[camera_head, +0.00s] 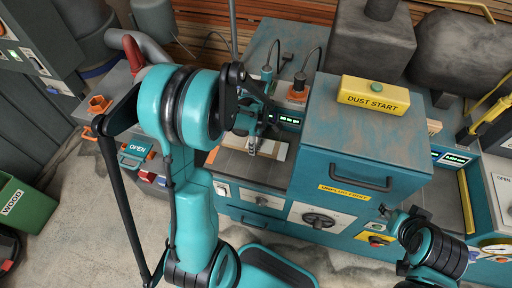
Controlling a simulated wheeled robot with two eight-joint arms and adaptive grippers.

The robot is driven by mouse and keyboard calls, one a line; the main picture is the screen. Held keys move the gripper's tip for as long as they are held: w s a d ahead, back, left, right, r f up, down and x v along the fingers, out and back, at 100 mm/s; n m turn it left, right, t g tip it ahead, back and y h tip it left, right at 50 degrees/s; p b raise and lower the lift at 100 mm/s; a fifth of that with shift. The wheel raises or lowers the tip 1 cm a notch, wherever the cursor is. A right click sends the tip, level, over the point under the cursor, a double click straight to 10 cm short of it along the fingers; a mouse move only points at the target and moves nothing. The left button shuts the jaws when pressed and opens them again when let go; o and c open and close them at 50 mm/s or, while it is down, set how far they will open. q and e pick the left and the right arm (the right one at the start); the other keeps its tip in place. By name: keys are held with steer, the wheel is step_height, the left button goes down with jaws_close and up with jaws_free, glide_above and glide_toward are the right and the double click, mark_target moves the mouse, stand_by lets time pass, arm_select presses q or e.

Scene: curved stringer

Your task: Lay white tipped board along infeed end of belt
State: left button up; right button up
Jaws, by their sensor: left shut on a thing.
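My left gripper (256,143) reaches over the machine's left bay, pointing down, and is shut on a pale board (273,149). The board lies low over the bay; its far part is partly hidden by the gripper and arm. I cannot make out a white tip on it clearly. A tan and grey surface (235,168), perhaps the belt, shows below the gripper; my arm hides its left part. My right arm is at the lower right, in front of the machine; a dark part at its end (389,213) may be the right gripper, its fingers unclear.
A teal housing (365,130) with a yellow DUST START box (375,95) stands right of the bay. An orange-based sensor post (298,88) stands behind it.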

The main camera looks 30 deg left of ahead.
arm_select(q)
step_height(320, 180, down, 3)
steer(key=shift+s+r+b, duration=0.1)
steer(key=shift+r+b, duration=0.05)
steer(key=shift+b, duration=0.35)
steer(key=shift+f, duration=0.25)
steer(key=shift+f, duration=0.15)
steer(key=o, duration=1.3)
steer(key=shift+o, duration=0.2)
